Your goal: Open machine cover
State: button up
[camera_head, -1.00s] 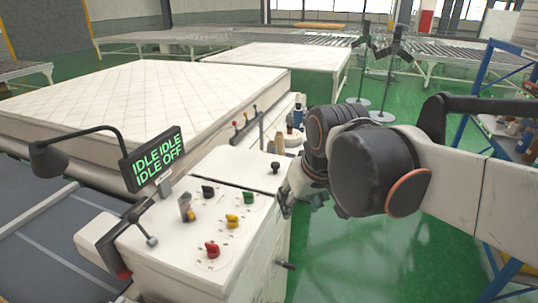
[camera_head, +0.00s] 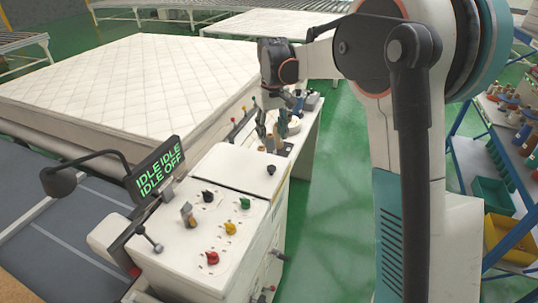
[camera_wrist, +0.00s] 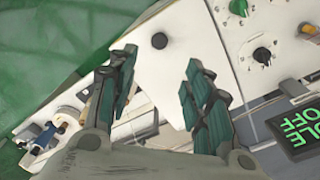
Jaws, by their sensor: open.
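The machine cover (camera_head: 231,166) is a white flat panel on top of the white machine cabinet. It lies closed, with a small black knob (camera_head: 271,170) near its right end. My gripper (camera_head: 271,137) is open and empty, fingers pointing down, just beyond the knob in the head view. In the wrist view, the cover (camera_wrist: 190,48) lies past the open dark green fingers of my gripper (camera_wrist: 162,62). The knob (camera_wrist: 159,41) shows ahead between the fingertips, apart from them.
The cabinet has red, yellow, green and black control knobs (camera_head: 230,228). A display (camera_head: 158,168) reading IDLE and OFF stands at its left. A quilted mattress (camera_head: 120,85) lies behind. A blue rack with bins (camera_head: 490,195) is at right. Green floor (camera_head: 335,190) is clear between.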

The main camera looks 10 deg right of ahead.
aim_at(271, 167)
jog(key=f, duration=1.4)
jog(key=shift+w, duration=0.2)
grip_shut()
